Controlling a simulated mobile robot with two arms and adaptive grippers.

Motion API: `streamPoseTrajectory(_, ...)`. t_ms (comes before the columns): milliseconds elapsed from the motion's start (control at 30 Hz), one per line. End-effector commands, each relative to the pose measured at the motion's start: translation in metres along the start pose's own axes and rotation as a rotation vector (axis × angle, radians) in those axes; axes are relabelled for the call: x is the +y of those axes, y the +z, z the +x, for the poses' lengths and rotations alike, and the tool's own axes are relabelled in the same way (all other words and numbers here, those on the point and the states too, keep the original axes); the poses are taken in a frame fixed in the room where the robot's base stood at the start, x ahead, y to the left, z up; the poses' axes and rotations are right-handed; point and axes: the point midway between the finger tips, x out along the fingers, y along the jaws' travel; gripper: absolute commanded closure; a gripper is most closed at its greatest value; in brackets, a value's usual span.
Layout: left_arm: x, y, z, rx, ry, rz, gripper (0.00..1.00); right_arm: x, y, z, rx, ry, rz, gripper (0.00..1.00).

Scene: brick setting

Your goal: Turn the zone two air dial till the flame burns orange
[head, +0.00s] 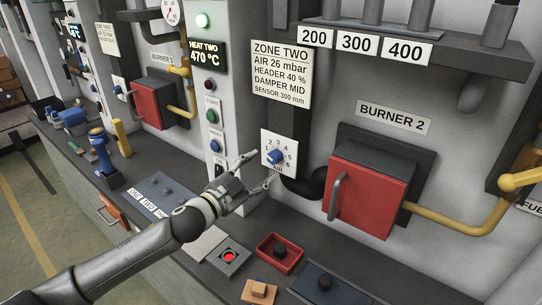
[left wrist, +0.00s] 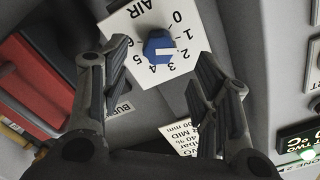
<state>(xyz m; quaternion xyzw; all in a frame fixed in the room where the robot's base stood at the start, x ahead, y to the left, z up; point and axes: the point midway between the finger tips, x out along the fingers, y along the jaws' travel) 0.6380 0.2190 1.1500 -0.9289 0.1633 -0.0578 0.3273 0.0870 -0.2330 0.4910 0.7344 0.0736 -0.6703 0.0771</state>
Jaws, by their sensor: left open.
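The zone two air dial is a blue knob (head: 275,157) on a white plate numbered 0 to 6 and marked AIR, under the ZONE TWO sign (head: 281,73). My left gripper (head: 262,168) is open in front of it, its fingers spread toward either side of the plate. In the left wrist view the blue knob (left wrist: 158,47) appears between the open fingertips (left wrist: 161,52), with no clear contact. A pale mark shows on the knob; its exact number is hard to tell. The red Burner 2 door (head: 369,192) is shut, and no flame is visible. My right gripper is out of view.
A dark ledge runs below the panel, with a red tray (head: 280,253), a block with a glowing red disc (head: 229,256) and a wooden block (head: 259,291). A black pipe (head: 307,186) and a yellow pipe (head: 455,219) flank the burner door.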

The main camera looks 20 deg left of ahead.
Motion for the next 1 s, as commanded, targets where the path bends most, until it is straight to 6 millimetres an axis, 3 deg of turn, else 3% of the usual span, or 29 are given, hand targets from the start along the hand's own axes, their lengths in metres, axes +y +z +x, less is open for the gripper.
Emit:
streamPoseTrajectory(200,-0.002,-0.003,0.036,0.001,0.0,0.0,0.44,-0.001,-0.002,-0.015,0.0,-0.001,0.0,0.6)
streamPoseTrajectory(400,0.0,-0.002,0.056,0.0,0.0,0.0,0.44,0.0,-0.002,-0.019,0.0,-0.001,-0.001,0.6)
streamPoseTrajectory(833,0.001,0.0,0.062,0.0,0.001,0.0,0.44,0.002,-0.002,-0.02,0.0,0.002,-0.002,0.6)
streamPoseTrajectory(1000,0.001,0.0,0.062,0.0,0.001,0.0,0.65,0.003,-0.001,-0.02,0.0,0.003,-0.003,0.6)
